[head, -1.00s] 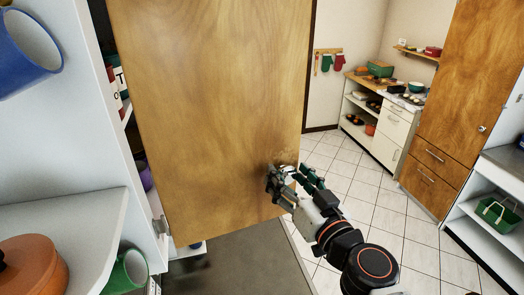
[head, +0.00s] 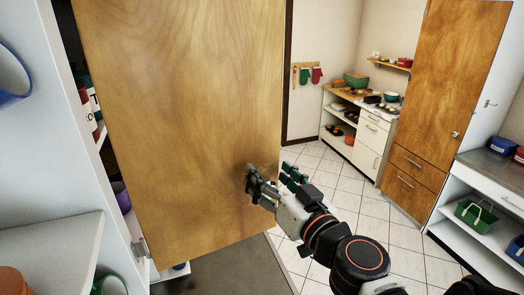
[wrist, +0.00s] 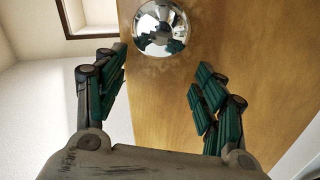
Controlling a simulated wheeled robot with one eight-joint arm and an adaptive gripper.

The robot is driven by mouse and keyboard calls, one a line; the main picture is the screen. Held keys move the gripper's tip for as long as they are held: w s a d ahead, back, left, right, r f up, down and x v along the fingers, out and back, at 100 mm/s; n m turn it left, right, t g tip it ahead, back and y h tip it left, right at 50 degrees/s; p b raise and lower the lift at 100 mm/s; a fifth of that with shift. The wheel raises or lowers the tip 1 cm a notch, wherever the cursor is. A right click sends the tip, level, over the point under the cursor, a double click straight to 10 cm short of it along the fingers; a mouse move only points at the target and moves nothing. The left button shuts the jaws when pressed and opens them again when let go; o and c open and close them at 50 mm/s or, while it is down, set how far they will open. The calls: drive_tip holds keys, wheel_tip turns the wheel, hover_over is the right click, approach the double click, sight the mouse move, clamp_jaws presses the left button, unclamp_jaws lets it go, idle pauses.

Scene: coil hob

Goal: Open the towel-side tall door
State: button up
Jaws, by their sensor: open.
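A tall wooden door (head: 185,110) stands swung out from a white shelf unit (head: 45,190) at the left, with a metal hinge (head: 140,247) low on its left edge. In the wrist view, its round shiny knob (wrist: 160,27) sits just beyond my fingertips, on the wood. My gripper (head: 268,170) is open at the lower right part of the door face. In the wrist view, my gripper (wrist: 162,65) has its fingers spread, with nothing between the pads. Whether a fingertip touches the door or knob I cannot tell.
A second tall wooden door (head: 445,70) with a small knob stands at the right, above drawers. Mitts (head: 310,75) hang on the back wall. A counter with dishes (head: 360,95) stands at the back. Tiled floor (head: 345,205) is clear between. A green basket (head: 476,215) sits on a right shelf.

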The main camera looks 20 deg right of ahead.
sight(262, 146)
drive_tip(key=shift+r, duration=2.85)
